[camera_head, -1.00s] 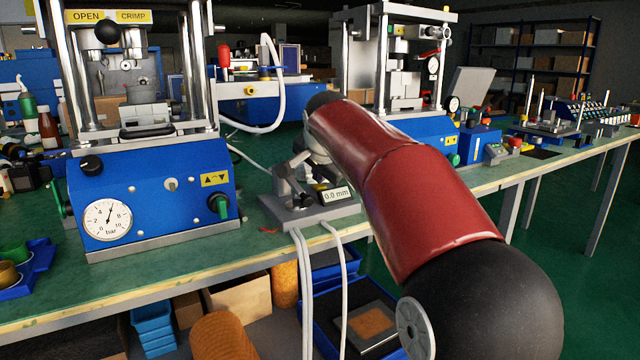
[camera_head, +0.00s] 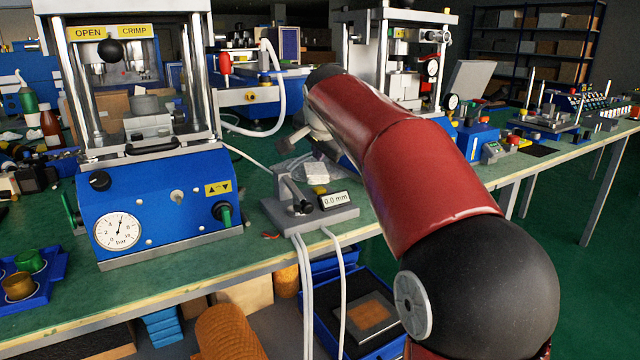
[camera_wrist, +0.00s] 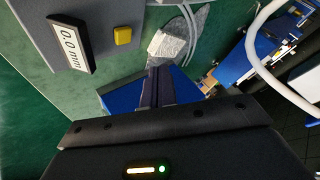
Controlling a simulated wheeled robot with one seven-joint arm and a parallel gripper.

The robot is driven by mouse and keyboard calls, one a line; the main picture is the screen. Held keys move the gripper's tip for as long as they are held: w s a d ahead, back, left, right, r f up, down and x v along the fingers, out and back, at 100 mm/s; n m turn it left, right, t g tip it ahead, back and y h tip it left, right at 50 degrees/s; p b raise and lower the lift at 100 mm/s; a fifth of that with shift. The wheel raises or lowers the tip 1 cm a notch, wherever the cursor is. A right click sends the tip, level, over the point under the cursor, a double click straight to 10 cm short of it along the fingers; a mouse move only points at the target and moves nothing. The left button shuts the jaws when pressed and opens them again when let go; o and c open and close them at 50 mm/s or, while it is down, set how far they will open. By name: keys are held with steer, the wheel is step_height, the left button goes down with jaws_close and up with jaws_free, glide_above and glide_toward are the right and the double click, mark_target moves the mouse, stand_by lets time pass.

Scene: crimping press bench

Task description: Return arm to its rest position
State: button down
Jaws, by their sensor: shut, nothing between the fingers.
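My gripper shows in the wrist view (camera_wrist: 157,86) with its dark fingers together and nothing between them. In the head view its small visible part (camera_head: 308,138) is above the bench, behind and above the grey measuring device (camera_head: 305,212). My red arm hides most of the gripper there. The measuring device reads 0.0 mm and has a yellow button; it also shows at the upper left of the wrist view (camera_wrist: 60,25). A pale block on clear wrapping (camera_head: 316,172) lies on the bench behind the device, apart from the gripper.
The blue crimping press (camera_head: 155,205) stands left of my arm, with a gauge on its front. A second press (camera_head: 395,60) stands behind my arm. A white hose (camera_head: 275,80) loops between them. Cables hang over the bench's front edge. Blue bins (camera_head: 350,320) sit below.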

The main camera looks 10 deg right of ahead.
steer(key=shift+s, duration=0.1)
stand_by(0.3)
steer(key=s+f+n+g, duration=0.1)
steer(key=s+f+n, duration=0.2)
steer(key=s, duration=0.9)
steer(key=s+f+n+g, duration=0.1)
steer(key=s+f+n, duration=0.2)
steer(key=s+f, duration=0.7)
steer(key=s+f+n+g+y, duration=0.1)
steer(key=s+f+n, duration=0.3)
steer(key=s, duration=1)
step_height(320, 180, down, 4)
steer(key=shift+s+d+r+g, duration=0.15)
steer(key=shift+s+r+g, duration=0.1)
steer(key=shift+g, duration=0.05)
